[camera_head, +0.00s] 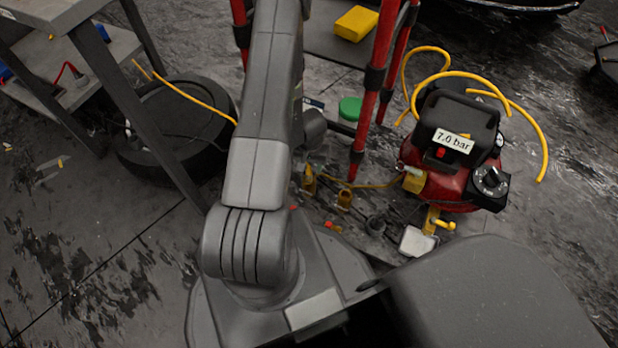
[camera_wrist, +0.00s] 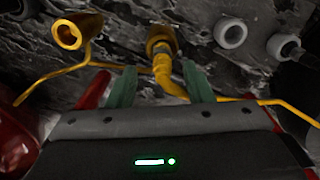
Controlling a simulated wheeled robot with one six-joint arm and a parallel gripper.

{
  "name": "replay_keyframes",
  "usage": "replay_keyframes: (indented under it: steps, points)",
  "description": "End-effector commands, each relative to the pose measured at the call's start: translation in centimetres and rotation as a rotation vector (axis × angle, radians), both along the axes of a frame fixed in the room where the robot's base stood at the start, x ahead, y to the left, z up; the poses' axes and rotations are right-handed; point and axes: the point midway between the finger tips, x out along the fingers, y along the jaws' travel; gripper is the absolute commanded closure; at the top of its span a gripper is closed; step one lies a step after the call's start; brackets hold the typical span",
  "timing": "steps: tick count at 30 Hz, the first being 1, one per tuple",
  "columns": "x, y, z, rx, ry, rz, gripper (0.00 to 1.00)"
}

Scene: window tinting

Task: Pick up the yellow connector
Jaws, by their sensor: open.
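In the wrist view, a yellow connector (camera_wrist: 163,68) with a darker brass-coloured end lies ahead of my gripper (camera_wrist: 159,67). My gripper is open, with one green finger on each side of the connector's near part; I cannot tell whether either touches it. A second yellow piece (camera_wrist: 74,33) with a round open end lies to the left, outside the fingers. In the head view, small yellow fittings (camera_head: 344,198) and (camera_head: 310,183) are on the floor right of my arm, and my gripper is hidden. I cannot match them surely between views.
A yellow hose (camera_wrist: 285,103) crosses by the fingers. Pale round pieces (camera_wrist: 231,34) lie to the right. In the head view, a red compressor (camera_head: 447,187) stands right, red legs (camera_head: 373,90) stand behind, and a tyre (camera_head: 150,150) and bench frame are left.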

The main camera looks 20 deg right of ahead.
Motion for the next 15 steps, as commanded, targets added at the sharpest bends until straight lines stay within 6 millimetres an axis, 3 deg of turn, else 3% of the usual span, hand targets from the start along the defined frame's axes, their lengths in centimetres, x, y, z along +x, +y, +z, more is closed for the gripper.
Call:
replay_keyframes:
  steps: [1,6,15]
  points:
    - [0.1,0.1,-1.2,0.0,0.0,0.001,0.53]
    - [0.2,0.2,-3.1,0.0,0.0,-0.001,0.53]
    - [0.2,0.2,-3.5,0.0,0.0,-0.001,0.53]
